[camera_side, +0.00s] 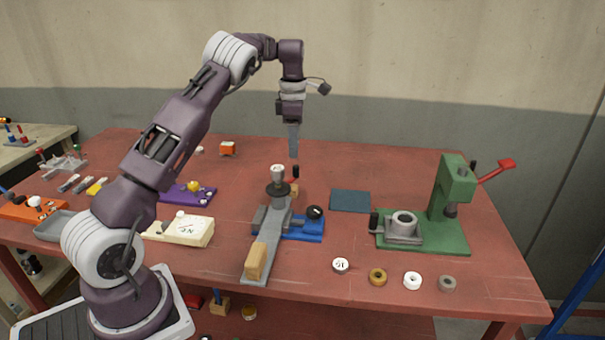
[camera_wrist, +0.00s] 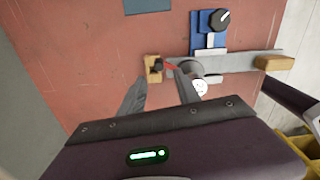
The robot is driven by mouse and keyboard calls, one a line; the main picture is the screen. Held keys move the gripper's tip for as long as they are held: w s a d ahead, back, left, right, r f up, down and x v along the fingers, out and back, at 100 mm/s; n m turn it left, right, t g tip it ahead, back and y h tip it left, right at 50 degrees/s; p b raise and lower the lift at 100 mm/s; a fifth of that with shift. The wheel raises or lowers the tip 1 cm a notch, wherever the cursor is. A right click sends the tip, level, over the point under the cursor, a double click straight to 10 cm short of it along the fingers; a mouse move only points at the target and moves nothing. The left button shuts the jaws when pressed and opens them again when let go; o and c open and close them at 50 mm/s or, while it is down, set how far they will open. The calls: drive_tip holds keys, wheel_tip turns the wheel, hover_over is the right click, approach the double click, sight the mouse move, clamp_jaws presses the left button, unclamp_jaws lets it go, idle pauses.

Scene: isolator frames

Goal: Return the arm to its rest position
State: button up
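My gripper (camera_side: 294,154) hangs pointing down above the red table, behind and slightly right of a white-topped cylinder (camera_side: 278,171). My arm reaches up from the lower left and bends over at the top. The gripper is open and empty. The fingers appear edge-on in the side view and touch nothing that I can see.
The cylinder stands on a grey bar (camera_side: 266,238) with a blue base (camera_side: 305,229). A green press (camera_side: 452,190) with a red lever stands at right. A dark blue mat (camera_side: 350,201) lies between. Several small rings lie in front. A purple tray (camera_side: 200,196) is at left.

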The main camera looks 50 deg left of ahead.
drive_tip(key=s+d+r+m+t+h, duration=0.1)
drive_tip(key=s+d+r+m+t, duration=0.1)
drive_tip(key=s+d+r+m, duration=0.6)
drive_tip(key=s+d+r+m+t, duration=0.1)
drive_tip(key=s+d+r+m, duration=0.45)
drive_tip(key=d+r, duration=0.35)
drive_tip(key=s+d+f+m+t, duration=0.1)
drive_tip(key=s+d+f+m, duration=0.2)
drive_tip(key=s+d+m, duration=0.2)
drive_tip(key=s+d+f+m+t+y, duration=0.1)
drive_tip(key=s+d+f+m, duration=0.2)
drive_tip(key=s+d+m, duration=0.3)
drive_tip(key=s+m, duration=0.4)
drive_tip(key=s, duration=0.4)
drive_tip(key=shift+t, duration=0.3)
drive_tip(key=shift+r, duration=0.1)
